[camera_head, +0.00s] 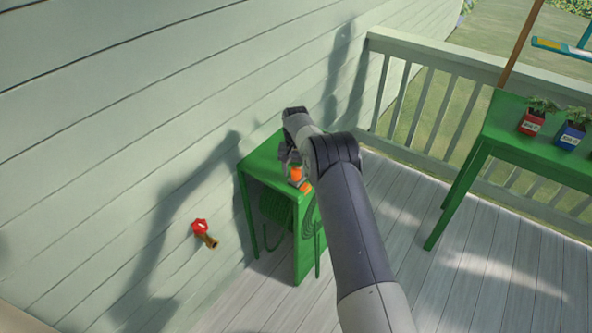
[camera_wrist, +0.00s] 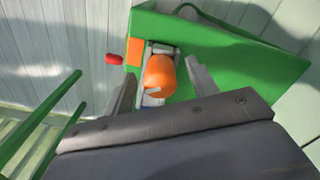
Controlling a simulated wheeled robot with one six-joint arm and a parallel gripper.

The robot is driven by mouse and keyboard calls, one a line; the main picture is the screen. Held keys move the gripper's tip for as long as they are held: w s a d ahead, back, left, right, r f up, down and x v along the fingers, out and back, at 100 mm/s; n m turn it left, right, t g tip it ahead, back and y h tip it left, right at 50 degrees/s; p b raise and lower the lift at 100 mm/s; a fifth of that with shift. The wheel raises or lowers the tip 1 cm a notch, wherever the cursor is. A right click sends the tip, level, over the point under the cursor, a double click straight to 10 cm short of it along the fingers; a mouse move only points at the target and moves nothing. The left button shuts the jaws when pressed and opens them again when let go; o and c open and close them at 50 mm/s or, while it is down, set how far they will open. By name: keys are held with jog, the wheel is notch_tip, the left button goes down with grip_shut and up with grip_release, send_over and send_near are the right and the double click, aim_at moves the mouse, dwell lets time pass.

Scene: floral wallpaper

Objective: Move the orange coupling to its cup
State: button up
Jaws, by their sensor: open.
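The orange coupling (camera_wrist: 160,76) is at the top of a green stand (camera_wrist: 238,62), between my gripper's two fingers in the wrist view. My gripper (camera_wrist: 162,84) is open, with a finger on each side of the coupling and visible gaps. A grey-white part (camera_wrist: 160,47) shows behind the coupling; I cannot tell whether it is a cup. In the head view the coupling (camera_head: 296,174) is a small orange shape below my gripper (camera_head: 290,158), partly hidden by the arm. No cup is clearly recognisable.
An orange patch (camera_head: 306,187) marks the stand's front edge. A coiled green hose (camera_head: 276,208) hangs inside the stand. A red-handled tap (camera_head: 201,228) juts from the wall. A green table (camera_head: 510,135) with potted plants stands right. Deck between is clear.

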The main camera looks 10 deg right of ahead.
aim_at(296, 168)
notch_tip(296, 168, up, 11)
jog(key=b, duration=0.1)
dwell(0.5)
jog(key=shift+f, duration=0.25)
notch_tip(296, 168, down, 10)
jog(key=shift+r+p, duration=0.1)
jog(key=shift+p, duration=0.75)
